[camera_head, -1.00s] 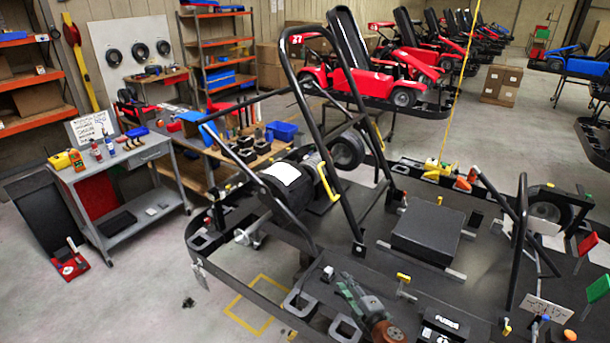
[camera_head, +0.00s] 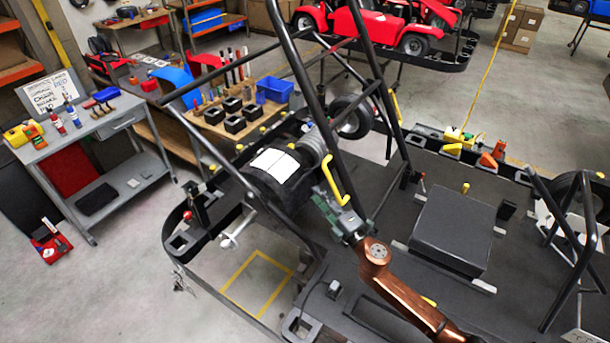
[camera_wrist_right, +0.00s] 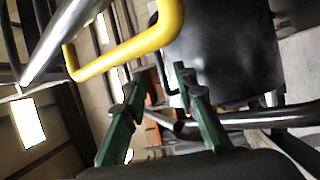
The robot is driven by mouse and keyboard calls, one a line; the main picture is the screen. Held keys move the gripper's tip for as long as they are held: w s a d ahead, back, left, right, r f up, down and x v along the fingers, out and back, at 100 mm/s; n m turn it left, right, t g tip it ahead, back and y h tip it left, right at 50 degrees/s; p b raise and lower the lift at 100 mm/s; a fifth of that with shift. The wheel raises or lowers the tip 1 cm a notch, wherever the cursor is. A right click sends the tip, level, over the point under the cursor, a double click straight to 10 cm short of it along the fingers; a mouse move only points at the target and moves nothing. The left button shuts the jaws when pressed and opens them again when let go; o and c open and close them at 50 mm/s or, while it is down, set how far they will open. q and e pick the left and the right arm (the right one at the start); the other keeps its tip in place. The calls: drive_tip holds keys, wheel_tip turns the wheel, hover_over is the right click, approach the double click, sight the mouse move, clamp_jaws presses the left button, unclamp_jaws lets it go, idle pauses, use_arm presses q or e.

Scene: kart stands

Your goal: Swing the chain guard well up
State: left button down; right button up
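The chain guard appears to be the black rounded cover with white labels (camera_head: 275,163) at the rear of the kart. A bent yellow handle (camera_head: 337,181) stands at its right side. My right gripper (camera_head: 322,198) is just below and left of the handle's lower end. In the right wrist view, my right gripper's green fingers (camera_wrist_right: 158,82) are apart with nothing between them. The yellow handle (camera_wrist_right: 135,48) passes above the fingertips there, and a dark cover (camera_wrist_right: 225,50) lies behind it. Whether a finger touches the handle cannot be told. My left gripper is out of view.
Black frame tubes (camera_head: 306,75) rise close to the handle and cross in front of the cover. A black box (camera_head: 440,230) sits on the kart floor to the right. A workbench (camera_head: 215,125) with blocks and a blue bin (camera_head: 273,90) stands behind. A grey cart (camera_head: 110,125) is at left.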

sight(286, 187)
drive_tip(key=x, duration=0.7)
drive_tip(key=shift+w+a, duration=0.15)
drive_tip(key=shift+c, duration=0.3)
clamp_jaws()
